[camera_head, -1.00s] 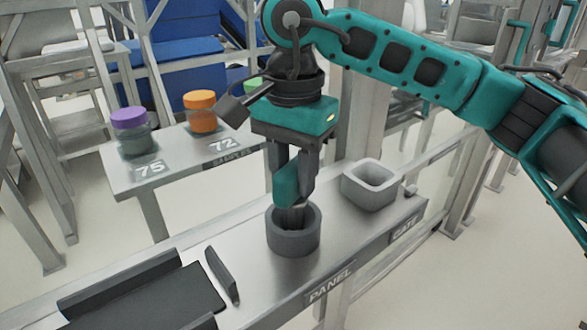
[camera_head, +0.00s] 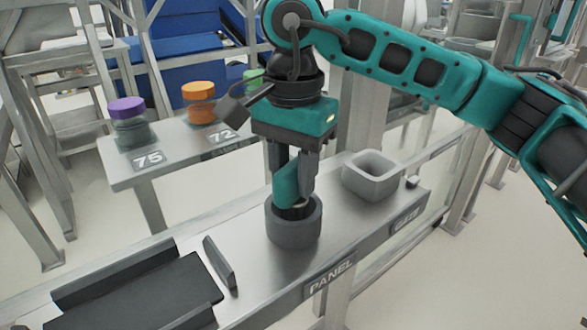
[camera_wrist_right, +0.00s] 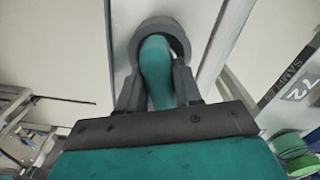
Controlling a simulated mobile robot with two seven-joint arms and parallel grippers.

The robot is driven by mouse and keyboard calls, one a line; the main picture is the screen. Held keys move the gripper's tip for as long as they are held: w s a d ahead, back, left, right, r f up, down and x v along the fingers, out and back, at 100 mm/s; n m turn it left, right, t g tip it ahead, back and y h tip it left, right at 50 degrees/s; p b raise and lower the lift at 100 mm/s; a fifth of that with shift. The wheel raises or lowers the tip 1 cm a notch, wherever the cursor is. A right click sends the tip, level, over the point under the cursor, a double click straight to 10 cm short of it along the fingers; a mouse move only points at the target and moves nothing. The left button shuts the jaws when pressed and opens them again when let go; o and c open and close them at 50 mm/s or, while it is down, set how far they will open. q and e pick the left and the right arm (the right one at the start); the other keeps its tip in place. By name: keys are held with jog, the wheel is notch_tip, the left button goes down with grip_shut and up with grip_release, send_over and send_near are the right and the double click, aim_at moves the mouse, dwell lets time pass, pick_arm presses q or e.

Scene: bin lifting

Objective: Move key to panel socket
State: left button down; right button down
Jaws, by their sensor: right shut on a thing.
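My right gripper (camera_head: 292,178) points straight down and is shut on the teal key (camera_head: 286,187). The panel socket (camera_head: 293,229) is a dark grey round ring on the metal bench marked PANEL. The key's lower end is inside the socket's opening, and its tip is hidden by the near rim. The fingertips are just above the rim. In the right wrist view the key (camera_wrist_right: 155,72) lies between the fingers (camera_wrist_right: 157,90), and its far end overlaps the opening of the socket (camera_wrist_right: 178,32). I cannot tell whether the key touches the bottom. My left gripper is not in view.
A grey square open container (camera_head: 373,182) stands right of the socket. A black tray (camera_head: 140,295) and a thin dark upright plate (camera_head: 220,263) are at left. Jars with purple (camera_head: 126,107) and orange (camera_head: 198,91) lids stand on the shelf behind.

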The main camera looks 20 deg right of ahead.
dwell(0.4)
jog(key=shift+c, duration=0.6)
grip_release()
jog(key=shift+f, duration=0.1)
